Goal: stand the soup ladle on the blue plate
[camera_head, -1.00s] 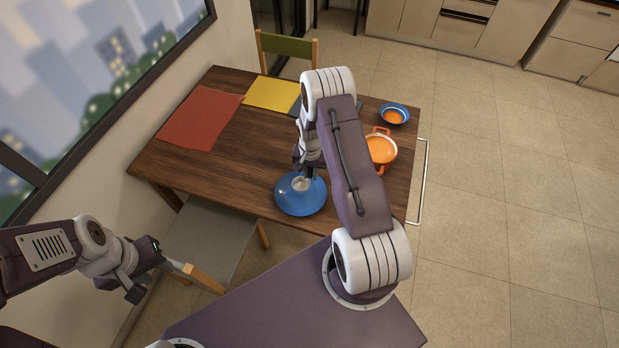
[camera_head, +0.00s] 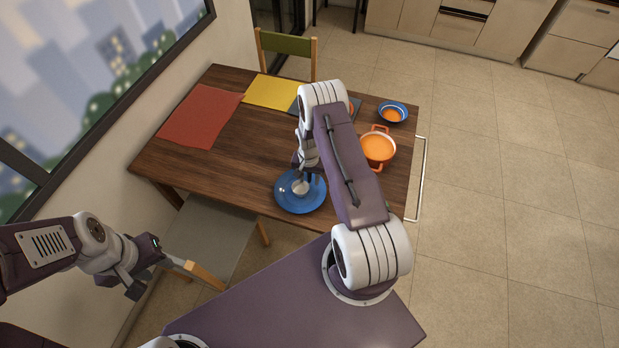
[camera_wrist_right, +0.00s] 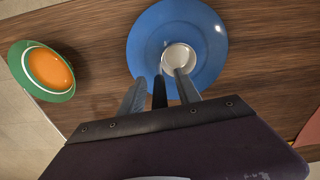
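The blue plate (camera_head: 288,203) lies near the table's front edge; it also shows in the right wrist view (camera_wrist_right: 148,50). The soup ladle's pale bowl (camera_head: 300,188) is over the plate, right of its centre in the right wrist view (camera_wrist_right: 178,60). Its dark handle (camera_wrist_right: 160,92) rises between the fingers of my right gripper (camera_wrist_right: 160,90). Thin gaps show on both sides of the handle, so the gripper looks open around it. Whether the bowl touches the plate is hard to see. My left gripper (camera_head: 170,263) hangs left of the table, empty; its finger opening is unclear.
An orange pot (camera_head: 378,148) and a blue bowl (camera_head: 392,113) stand at the table's right. A green-rimmed dish (camera_wrist_right: 48,72) is left in the wrist view. Red (camera_head: 201,117) and yellow (camera_head: 270,93) mats lie at the back left. The table's left middle is clear.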

